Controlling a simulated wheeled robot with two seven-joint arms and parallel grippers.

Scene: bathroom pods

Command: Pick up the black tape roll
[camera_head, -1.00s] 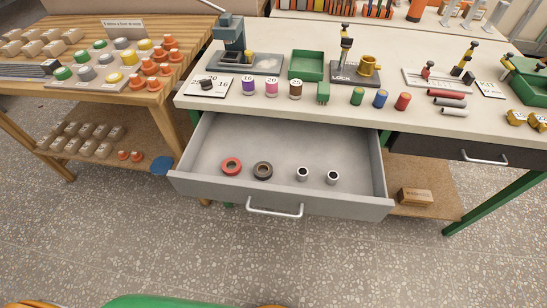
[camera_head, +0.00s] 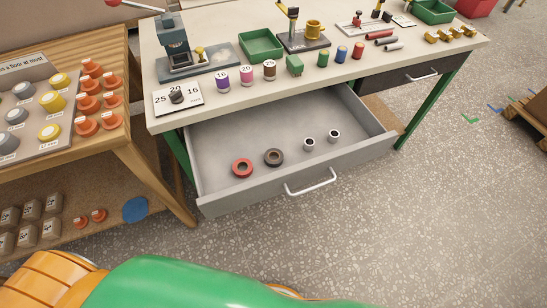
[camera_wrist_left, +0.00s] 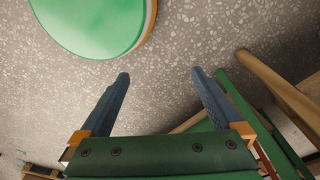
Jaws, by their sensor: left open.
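The black tape roll (camera_head: 274,157) lies flat in the open grey drawer (camera_head: 225,200) in the head view. A red tape roll (camera_head: 242,168) lies just left of it, apart from it. Two small metal rings (camera_head: 309,144) lie to its right. In the left wrist view my left gripper (camera_wrist_left: 160,76) is open and empty, with two dark blue fingers spread over speckled floor. The tape roll does not show in that view. My left gripper and right gripper are not visible in the head view.
The workbench (camera_head: 225,103) above the drawer carries a green tray (camera_head: 262,46), colored cylinders and small presses. A wooden table (camera_head: 125,135) with orange and yellow parts stands close at left. The floor (camera_head: 400,220) at right front is clear.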

